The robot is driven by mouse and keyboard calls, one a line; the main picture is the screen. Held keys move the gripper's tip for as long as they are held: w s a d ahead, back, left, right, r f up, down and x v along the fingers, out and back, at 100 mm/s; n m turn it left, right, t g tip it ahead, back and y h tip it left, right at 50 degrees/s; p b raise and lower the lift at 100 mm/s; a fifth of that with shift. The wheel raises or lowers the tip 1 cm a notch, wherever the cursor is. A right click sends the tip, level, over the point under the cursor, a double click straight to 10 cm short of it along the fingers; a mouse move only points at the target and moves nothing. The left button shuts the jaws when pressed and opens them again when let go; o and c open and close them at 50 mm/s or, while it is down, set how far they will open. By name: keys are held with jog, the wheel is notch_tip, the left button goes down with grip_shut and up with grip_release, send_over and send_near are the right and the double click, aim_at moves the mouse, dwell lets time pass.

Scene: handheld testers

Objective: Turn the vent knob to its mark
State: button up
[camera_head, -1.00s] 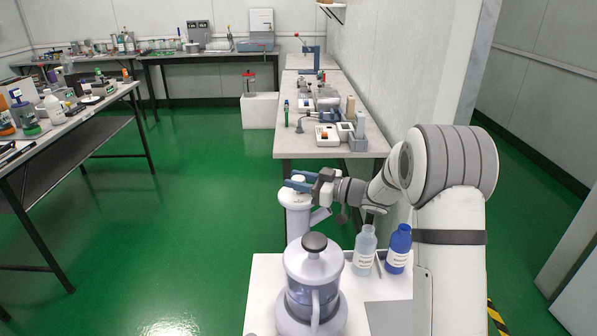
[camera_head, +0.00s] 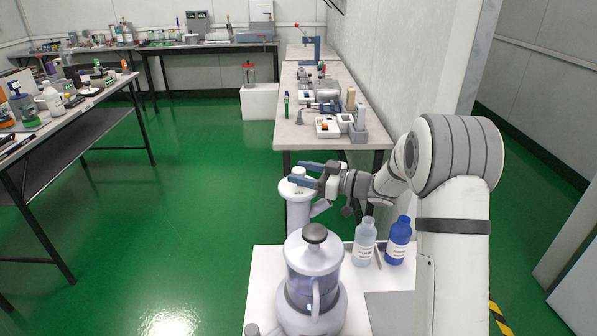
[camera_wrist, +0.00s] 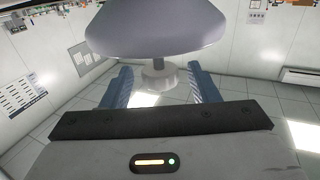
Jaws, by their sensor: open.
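A white upright vessel (camera_head: 299,214) with a side spout stands at the back of the white work surface (camera_head: 264,290). A small pale round knob (camera_head: 298,171) sits on its top. The same knob (camera_wrist: 160,78) shows in the wrist view on a short stem, beside the vessel's broad lavender-grey top (camera_wrist: 158,30). My gripper (camera_head: 296,173) is open, with its blue fingers on either side of the knob. In the wrist view my gripper (camera_wrist: 160,70) shows gaps between both fingers and the knob. No mark on the knob can be made out.
A clear jug-like vessel (camera_head: 314,262) with a dark lid stands in front. A clear bottle (camera_head: 364,246) and a blue bottle (camera_head: 398,244) stand to the right. A bench (camera_head: 345,97) with instruments is behind, and a cluttered table (camera_head: 66,121) is at left.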

jog(key=v, duration=0.6)
jog(key=shift+d+p, duration=0.2)
jog(key=shift+p, duration=0.15)
jog(key=shift+s, duration=0.1)
